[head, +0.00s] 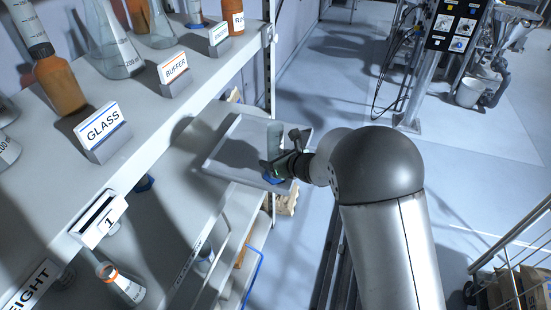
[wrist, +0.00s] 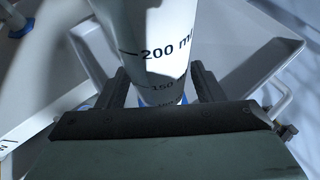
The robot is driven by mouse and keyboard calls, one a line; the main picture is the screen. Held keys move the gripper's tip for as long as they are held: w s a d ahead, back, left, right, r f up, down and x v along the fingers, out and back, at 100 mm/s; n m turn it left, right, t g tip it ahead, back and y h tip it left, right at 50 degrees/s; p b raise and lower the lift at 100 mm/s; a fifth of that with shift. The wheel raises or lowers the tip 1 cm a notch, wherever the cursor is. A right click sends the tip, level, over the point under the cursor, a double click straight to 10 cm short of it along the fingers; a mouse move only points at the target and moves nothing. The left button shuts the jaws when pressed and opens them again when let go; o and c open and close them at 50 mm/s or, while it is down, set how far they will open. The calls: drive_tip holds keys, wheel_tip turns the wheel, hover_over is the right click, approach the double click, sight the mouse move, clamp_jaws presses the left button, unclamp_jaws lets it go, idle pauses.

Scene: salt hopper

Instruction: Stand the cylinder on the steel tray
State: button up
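The cylinder (head: 274,137) is a clear measuring cylinder with a blue foot. It stands upright at the right part of the steel tray (head: 225,161). The blue foot shows only in part below the fingers. I cannot tell whether the foot touches the tray floor. The tray walls (wrist: 262,68) show on both sides.
A shelf at left holds flasks (head: 113,50), orange bottles (head: 60,85) and label signs such as GLASS (head: 103,130). A lower shelf holds a small orange-banded vessel (head: 120,285). A post with a control panel (head: 455,25) stands at back right. The floor right of the tray is open.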

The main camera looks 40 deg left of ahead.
drive_tip(key=shift+r+p, duration=0.35)
drive_tip(key=shift+p, duration=0.15)
drive_tip(key=b+v, duration=0.3)
drive_tip(key=v, duration=0.8)
drive_tip(key=shift+d, duration=0.45)
drive_tip(key=shift+s+d, duration=0.1)
drive_tip(key=s+d+n+g+h, duration=0.1)
drive_tip(key=s+d+n+h, duration=0.3)
drive_tip(key=d, duration=1)
drive_tip(key=s+d+r+n+g+h, duration=0.1)
drive_tip(key=s+d+n+h, duration=0.2)
drive_tip(key=s+d+n, duration=0.5)
drive_tip(key=s+d+r+n+h, duration=0.1)
drive_tip(key=s+d+n+h, duration=0.3)
drive_tip(key=d, duration=1.7)
drive_tip(key=s+n, duration=0.2)
drive_tip(key=n, duration=0.3)
drive_tip(key=shift+s+d+g+h, duration=0.15)
drive_tip(key=shift+s+g+h, duration=0.15)
drive_tip(key=shift+g, duration=0.1)
drive_tip(key=shift+r, duration=0.1)
